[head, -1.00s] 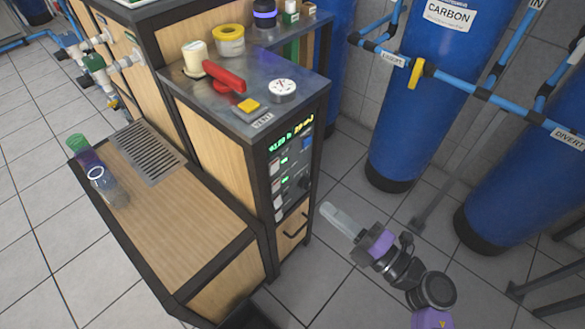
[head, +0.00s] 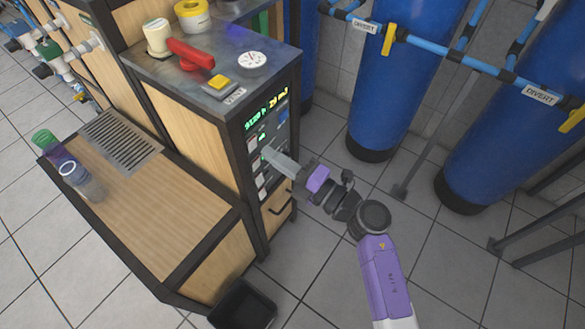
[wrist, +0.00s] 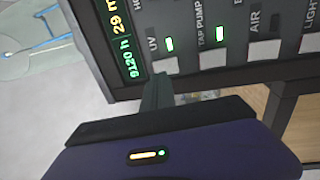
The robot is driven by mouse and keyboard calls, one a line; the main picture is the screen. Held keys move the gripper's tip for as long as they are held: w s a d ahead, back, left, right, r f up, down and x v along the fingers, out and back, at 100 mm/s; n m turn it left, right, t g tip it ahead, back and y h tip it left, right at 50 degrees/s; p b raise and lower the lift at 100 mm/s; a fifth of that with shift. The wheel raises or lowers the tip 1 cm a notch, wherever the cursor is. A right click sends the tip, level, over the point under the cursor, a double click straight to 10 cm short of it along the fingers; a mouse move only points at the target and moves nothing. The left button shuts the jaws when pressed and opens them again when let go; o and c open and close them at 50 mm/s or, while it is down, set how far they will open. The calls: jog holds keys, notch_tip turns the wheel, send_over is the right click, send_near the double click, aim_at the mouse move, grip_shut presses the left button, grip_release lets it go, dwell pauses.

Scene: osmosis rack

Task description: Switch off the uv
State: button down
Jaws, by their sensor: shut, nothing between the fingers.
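The control panel (head: 266,140) is on the front of the rack cabinet, with a green and yellow display at its top. In the wrist view the UV label (wrist: 153,45) has a lit green light (wrist: 169,44) and a pale switch (wrist: 165,66) beside it. My gripper (head: 270,156) is shut and empty, in front of the panel. In the wrist view its fingertips (wrist: 158,82) are just below the UV switch in the picture; I cannot tell whether they touch it.
The tap pump switch (wrist: 213,57), with a lit green light, is beside the UV switch. The air switch (wrist: 262,50) is farther right. A wooden bench (head: 150,210) stands left of the panel, and a black bin (head: 243,305) is on the floor. Blue tanks (head: 405,80) stand behind.

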aim_at(252, 143)
jog(key=shift+x, duration=1.55)
